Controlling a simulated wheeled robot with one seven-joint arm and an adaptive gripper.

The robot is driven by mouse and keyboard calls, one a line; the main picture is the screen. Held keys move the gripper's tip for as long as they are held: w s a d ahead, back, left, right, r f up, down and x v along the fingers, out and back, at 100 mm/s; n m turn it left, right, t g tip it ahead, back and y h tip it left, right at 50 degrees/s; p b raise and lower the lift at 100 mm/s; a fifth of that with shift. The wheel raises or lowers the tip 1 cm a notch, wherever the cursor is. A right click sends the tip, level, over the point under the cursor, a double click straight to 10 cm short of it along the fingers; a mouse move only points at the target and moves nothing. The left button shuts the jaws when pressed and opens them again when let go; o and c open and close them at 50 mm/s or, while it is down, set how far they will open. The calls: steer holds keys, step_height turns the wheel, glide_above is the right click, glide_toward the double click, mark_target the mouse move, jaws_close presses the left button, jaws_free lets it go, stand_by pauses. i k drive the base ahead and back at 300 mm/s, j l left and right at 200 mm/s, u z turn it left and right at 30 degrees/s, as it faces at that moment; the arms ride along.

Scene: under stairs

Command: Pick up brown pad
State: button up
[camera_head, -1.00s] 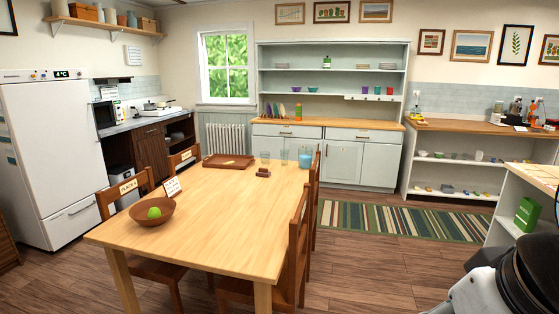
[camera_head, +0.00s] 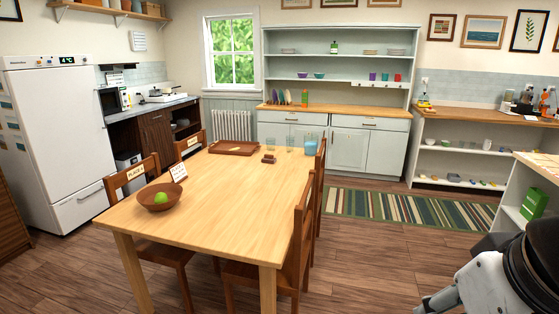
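I cannot pick out the brown pad for certain. A small dark-brown item (camera_head: 269,158), like a low block or small stack, lies on the wooden table (camera_head: 215,205) toward its far end. A flat brown tray (camera_head: 233,153) lies at the far left of the tabletop. Part of my white and black arm shows at the lower right, beyond the table's right side and well apart from it. My gripper's fingertips are not visible.
Wooden chairs (camera_head: 303,225) stand along the table's sides. A brown bowl (camera_head: 160,204) with a green fruit, a small sign (camera_head: 178,173) and clear glasses and a blue cup stand on the table. Open floor (camera_head: 385,250) lies to the right, with a striped rug (camera_head: 410,209).

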mark_target(270, 159)
steer(key=i+l+z, duration=0.25)
steer(key=i, duration=0.3)
steer(key=i+z, duration=0.3)
steer(key=i, duration=1.6)
steer(key=i+u, duration=0.2)
steer(key=i, duration=0.25)
steer(key=i+l+u, duration=0.25)
steer(key=i, duration=0.15)
steer(key=i+l+u, duration=0.2)
steer(key=i, duration=0.2)
steer(key=i+l+u, duration=0.2)
steer(key=i, duration=0.2)
steer(key=i+l+u, duration=0.25)
steer(key=u, duration=0.15)
steer(key=i+l+u, duration=0.45)
steer(key=l+u, duration=0.3)
steer(key=i+l+u, duration=0.15)
steer(key=l+u, duration=0.95)
steer(key=l, duration=0.45)
steer(key=i, duration=0.05)
